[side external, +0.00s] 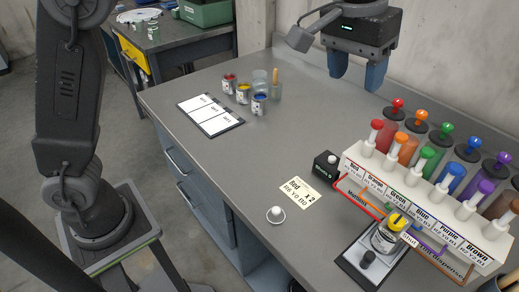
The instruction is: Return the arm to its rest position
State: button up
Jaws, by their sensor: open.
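My gripper (356,77) hangs high at the upper right, above the back part of the grey bench (285,140). Its two blue fingers point down and stand apart, with nothing between them. It is clear of the bench and of everything on it. The base of my arm stands on a pedestal at the left of the picture, and the middle of my arm is out of frame.
A dispenser rack (425,205) with several coloured tubes stands at the right. A jar with a yellow top (384,238) sits in front of it on a dark-framed plate. Several small paint jars (260,104) stand at the back left. The bench middle is mostly clear.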

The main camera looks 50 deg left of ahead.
jog(key=s+a+f+t, duration=0.3)
jog(key=s+a, duration=1.2)
jog(key=a, duration=0.1)
jog(key=s+a+f, duration=0.3)
jog(key=s+f, duration=0.3)
jog(key=shift+s+a+f+t+y, duration=0.15)
jog(key=shift+s+a+t+y, duration=0.15)
jog(key=shift+s+t+y, duration=0.1)
